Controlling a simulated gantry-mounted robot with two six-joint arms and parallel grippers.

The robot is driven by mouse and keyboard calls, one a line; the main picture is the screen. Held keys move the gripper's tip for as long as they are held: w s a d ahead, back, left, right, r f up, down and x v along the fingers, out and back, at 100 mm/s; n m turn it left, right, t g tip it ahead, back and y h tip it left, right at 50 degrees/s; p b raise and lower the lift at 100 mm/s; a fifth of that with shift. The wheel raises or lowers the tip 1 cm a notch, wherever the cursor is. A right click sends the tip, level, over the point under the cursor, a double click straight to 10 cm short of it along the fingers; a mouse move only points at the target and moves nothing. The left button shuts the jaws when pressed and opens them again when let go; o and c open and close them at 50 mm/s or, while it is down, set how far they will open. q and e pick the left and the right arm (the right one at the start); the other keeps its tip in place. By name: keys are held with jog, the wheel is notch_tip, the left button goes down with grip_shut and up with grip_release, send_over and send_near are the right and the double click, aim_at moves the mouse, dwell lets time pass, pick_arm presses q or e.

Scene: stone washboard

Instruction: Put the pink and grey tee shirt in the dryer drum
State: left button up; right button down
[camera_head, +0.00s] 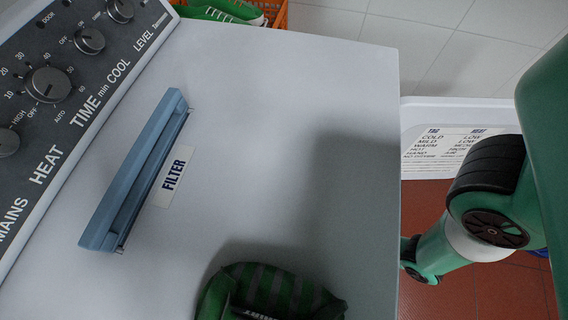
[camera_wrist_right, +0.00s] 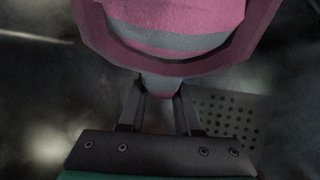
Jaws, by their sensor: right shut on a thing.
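The pink and grey tee shirt (camera_wrist_right: 175,18) fills the top of the right wrist view, with broad pink and grey bands. My right gripper (camera_wrist_right: 162,88) is shut on its lower grey part. Around them are dark, shiny metal surfaces and a plate with small holes, which look like the inside of the dryer drum (camera_wrist_right: 235,115). In the head view the dryer (camera_head: 250,120) shows only its white top and control panel. My right arm reaches down beside its right edge; its gripper and the shirt are hidden there. My left gripper is not in view.
A green and black striped cloth item (camera_head: 268,290) lies on the dryer top at the bottom. A blue filter handle (camera_head: 140,170) is raised there. An orange basket (camera_head: 276,14) with green items stands behind. A white labelled panel (camera_head: 440,145) stands to the right over red floor tiles (camera_head: 480,285).

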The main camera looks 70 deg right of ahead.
jog(key=shift+w+f, duration=0.15)
jog(key=shift+f, duration=0.25)
jog(key=shift+d+f, duration=0.1)
notch_tip(320, 180, down, 4)
jog(key=b, duration=0.3)
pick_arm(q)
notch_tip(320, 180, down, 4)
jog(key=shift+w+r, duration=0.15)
pick_arm(e)
jog(key=shift+r, duration=0.2)
jog(key=shift+w+f, duration=0.1)
jog(key=c, duration=0.6)
grip_release()
